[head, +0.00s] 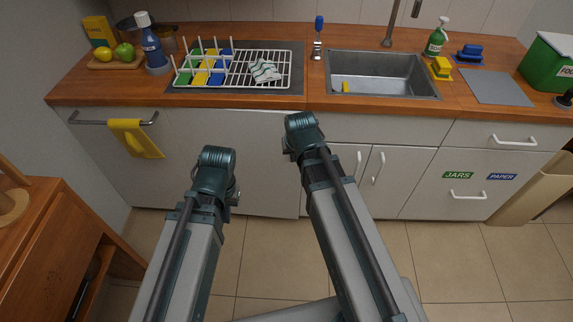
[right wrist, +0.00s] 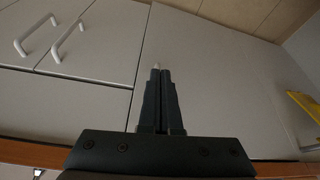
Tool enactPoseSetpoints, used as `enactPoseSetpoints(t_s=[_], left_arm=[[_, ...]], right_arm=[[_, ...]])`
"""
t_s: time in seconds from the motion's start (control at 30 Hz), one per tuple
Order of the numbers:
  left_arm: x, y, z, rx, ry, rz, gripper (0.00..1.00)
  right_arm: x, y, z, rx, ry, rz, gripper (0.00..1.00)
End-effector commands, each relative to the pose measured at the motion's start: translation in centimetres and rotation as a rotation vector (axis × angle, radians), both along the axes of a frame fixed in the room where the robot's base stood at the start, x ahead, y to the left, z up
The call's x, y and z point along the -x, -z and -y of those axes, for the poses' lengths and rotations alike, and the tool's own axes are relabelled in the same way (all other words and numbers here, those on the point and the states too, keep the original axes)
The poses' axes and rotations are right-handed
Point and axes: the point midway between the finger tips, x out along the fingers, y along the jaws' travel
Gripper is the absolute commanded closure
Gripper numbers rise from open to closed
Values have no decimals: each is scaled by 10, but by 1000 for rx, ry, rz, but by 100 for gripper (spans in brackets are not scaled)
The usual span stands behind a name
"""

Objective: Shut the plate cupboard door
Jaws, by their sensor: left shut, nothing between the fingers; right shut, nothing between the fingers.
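No door is marked as the plate cupboard door, and I cannot tell which one it is. In the head view, the sink cupboard doors (head: 378,185) have two upright white handles and look shut. A wooden cabinet (head: 40,240) stands at the left edge; its front is partly cut off, with a dark opening low on its right. My right gripper (right wrist: 160,72) shows in the right wrist view, shut and empty, in front of pale cabinet fronts. The wrist view appears upside down. In the head view my arm links hide the right gripper. My left gripper is not visible behind its arm.
The wooden counter (head: 320,108) carries a dish rack (head: 270,84), the sink (head: 380,78) and bottles. A yellow towel (head: 135,138) hangs on a bar on the left front panel. Drawers (head: 480,176) are on the right.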

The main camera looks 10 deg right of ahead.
Motion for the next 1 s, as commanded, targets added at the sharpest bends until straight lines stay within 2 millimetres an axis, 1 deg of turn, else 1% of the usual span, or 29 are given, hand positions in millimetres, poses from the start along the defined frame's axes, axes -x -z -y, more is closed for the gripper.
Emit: enactPoseSetpoints(t_s=[0.1,0.27,0.47,0.67,1.0], left_arm=[[4,2,-1,-5,42,-7,100],[3,2,-1,-5,46,-7,100],[3,12,-1,-4,44,-7,100],[3,33,-1,-4,43,-6,100],[3,80,-1,-4,43,-6,100]], right_arm=[[-2,1,3,-2,7,7,100],[-3,2,3,-2,7,8,100],[-6,12,3,-2,6,7,100],[-13,32,4,-2,6,7,100],[-32,79,6,-2,6,7,100]])
